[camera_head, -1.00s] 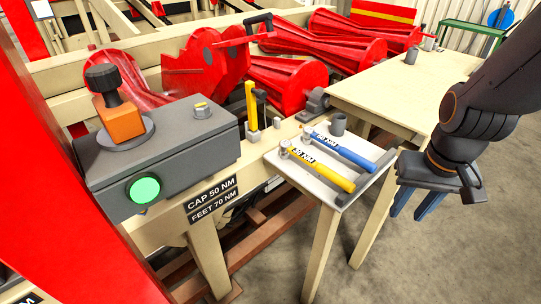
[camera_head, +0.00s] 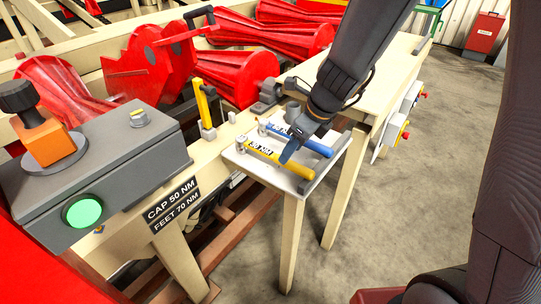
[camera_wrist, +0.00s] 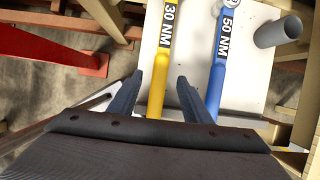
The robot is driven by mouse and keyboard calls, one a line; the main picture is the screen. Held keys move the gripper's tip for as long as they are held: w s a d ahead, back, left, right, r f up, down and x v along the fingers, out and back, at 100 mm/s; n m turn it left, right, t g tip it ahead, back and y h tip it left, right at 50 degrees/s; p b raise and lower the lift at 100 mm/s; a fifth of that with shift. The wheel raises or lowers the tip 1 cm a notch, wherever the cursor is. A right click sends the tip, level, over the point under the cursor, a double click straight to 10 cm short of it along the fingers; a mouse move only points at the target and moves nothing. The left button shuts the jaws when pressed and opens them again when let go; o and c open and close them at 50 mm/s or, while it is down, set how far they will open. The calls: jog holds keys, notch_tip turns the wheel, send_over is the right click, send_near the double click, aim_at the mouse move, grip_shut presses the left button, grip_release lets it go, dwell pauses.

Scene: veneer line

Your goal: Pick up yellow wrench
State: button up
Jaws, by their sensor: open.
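The yellow wrench (camera_head: 297,168) lies on a small white-topped stand (camera_head: 268,174), with a "30 NM" label on its shaft. In the wrist view the yellow wrench (camera_wrist: 157,88) runs lengthwise between the two blue fingers of my gripper (camera_wrist: 159,80). In the head view my gripper (camera_head: 291,150) is over the stand, pointing down at the wrenches. It is open, with a gap on each side of the yellow handle in the wrist view. The blue wrench (camera_head: 318,149), labelled "50 NM", lies parallel beside it, right of the right finger in the wrist view (camera_wrist: 218,76).
A grey cup (camera_wrist: 278,32) stands beyond the blue wrench. A yellow-handled tool (camera_head: 202,104) stands upright on the beam left of the stand. A grey control box (camera_head: 95,170) with a green button is at left. Red rollers (camera_head: 240,80) lie behind.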

aim_at(272, 160)
jog(key=x, duration=0.4)
jog(key=b+x, duration=0.1)
jog(key=x, duration=0.2)
jog(key=shift+w+a+f, duration=0.25)
jog(key=shift+a, duration=0.1)
grip_shut()
